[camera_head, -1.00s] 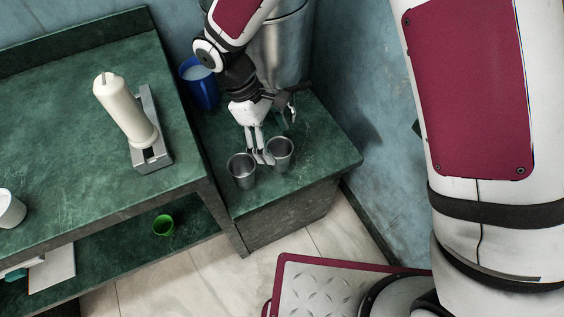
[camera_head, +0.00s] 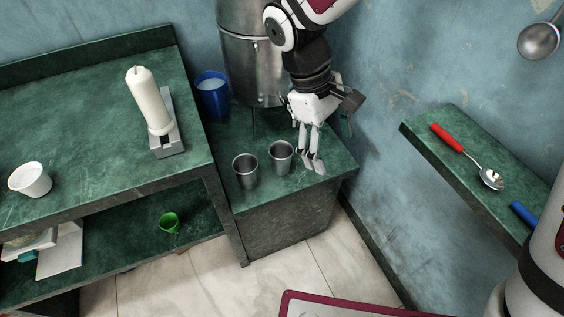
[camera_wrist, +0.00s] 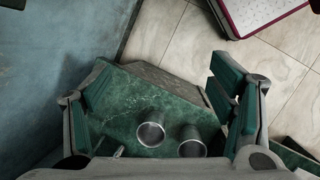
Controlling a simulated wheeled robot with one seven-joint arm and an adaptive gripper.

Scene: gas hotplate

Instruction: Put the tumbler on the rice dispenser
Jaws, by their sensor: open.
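Two steel cups stand upright on the low green counter: a left cup (camera_head: 245,172) and a right cup (camera_head: 281,158). Either could be the tumbler; I cannot tell which is meant. Both also show in the wrist view, one cup (camera_wrist: 151,131) left of the other (camera_wrist: 192,142). My gripper (camera_head: 313,164) is open and empty, just right of the right cup in the head view. In the wrist view my gripper (camera_wrist: 160,75) has its fingers spread wide. A large steel cylinder (camera_head: 250,62) behind the cups may be the rice dispenser; my arm partly hides it.
A blue cup (camera_head: 212,96) stands beside the steel cylinder. The higher counter (camera_head: 95,125) holds a white cylinder (camera_head: 149,102) and a white cup (camera_head: 30,180). A green cup (camera_head: 169,222) is on its lower shelf.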

